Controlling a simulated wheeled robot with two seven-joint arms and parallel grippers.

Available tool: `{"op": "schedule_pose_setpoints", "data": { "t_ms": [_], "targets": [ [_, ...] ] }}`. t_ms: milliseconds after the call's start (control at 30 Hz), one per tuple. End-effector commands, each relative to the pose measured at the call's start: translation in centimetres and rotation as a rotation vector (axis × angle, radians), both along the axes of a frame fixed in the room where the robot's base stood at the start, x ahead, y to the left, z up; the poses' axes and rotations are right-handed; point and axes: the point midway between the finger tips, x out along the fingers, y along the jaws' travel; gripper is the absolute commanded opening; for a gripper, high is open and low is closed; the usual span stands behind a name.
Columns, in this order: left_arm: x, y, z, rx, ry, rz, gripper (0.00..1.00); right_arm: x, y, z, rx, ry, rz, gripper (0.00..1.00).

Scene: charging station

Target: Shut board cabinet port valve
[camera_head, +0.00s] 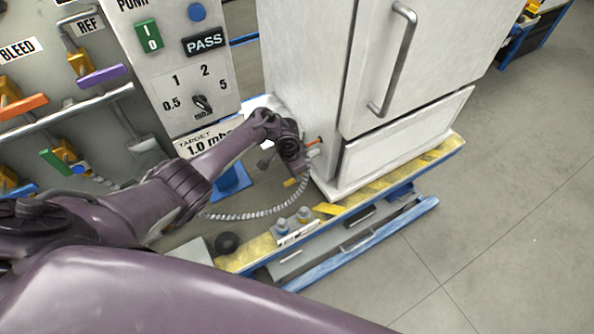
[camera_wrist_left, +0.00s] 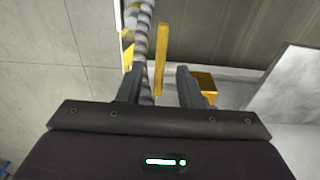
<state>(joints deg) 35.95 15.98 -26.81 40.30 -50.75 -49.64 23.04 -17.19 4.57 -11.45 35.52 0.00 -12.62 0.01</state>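The white cabinet (camera_head: 305,70) stands right of the control board (camera_head: 185,120). A small fitting with an orange-red handle (camera_head: 314,141) shows at the cabinet's lower left side, partly behind my left gripper (camera_head: 300,165). In the left wrist view my left gripper (camera_wrist_left: 160,85) has its two fingers apart. A yellow bar (camera_wrist_left: 162,55) shows in the gap between them, and I cannot tell whether a finger touches it. A grey ribbed hose (camera_wrist_left: 143,40) passes by the left finger. I cannot tell whether the bar is the port valve's handle. My right gripper is not in view.
The board carries valves with purple (camera_head: 101,75), orange (camera_head: 24,105) and green (camera_head: 55,163) handles. The ribbed hose (camera_head: 250,215) loops below my left arm. A blue-and-yellow platform (camera_head: 380,190) carries the cabinet. The grey floor at right (camera_head: 500,220) is clear.

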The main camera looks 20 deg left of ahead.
Motion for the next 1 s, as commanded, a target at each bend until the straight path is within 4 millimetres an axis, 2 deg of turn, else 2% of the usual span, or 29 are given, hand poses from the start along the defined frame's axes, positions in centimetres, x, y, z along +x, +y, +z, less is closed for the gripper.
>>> {"op": "schedule_pose_setpoints", "data": {
  "t_ms": [67, 367, 533, 633, 733, 833, 1000],
  "targets": [
    [-0.1, 0.2, 0.8, 0.001, 0.001, 0.001, 0.33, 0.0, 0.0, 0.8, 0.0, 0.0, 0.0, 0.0],
    [0.0, 0.3, 0.7, 0.001, 0.001, 0.0, 0.33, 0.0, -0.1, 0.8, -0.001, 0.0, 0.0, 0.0],
    [-0.3, -0.3, 0.6, 0.001, -0.006, -0.005, 0.13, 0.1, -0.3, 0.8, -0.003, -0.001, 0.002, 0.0],
    [-0.8, -1.6, 0.4, 0.004, -0.029, -0.016, 0.0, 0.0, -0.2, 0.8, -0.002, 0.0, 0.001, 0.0],
    [-2.0, -3.8, 0.5, 0.009, -0.069, -0.023, 0.0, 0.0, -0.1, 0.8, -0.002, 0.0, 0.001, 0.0],
    [-3.9, -6.0, 1.4, 0.012, -0.118, -0.01, 0.0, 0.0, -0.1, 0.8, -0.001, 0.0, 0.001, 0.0],
    [-7.8, -7.9, 4.8, 0.008, -0.182, 0.068, 0.0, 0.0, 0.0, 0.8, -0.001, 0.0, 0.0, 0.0]
  ]
}}
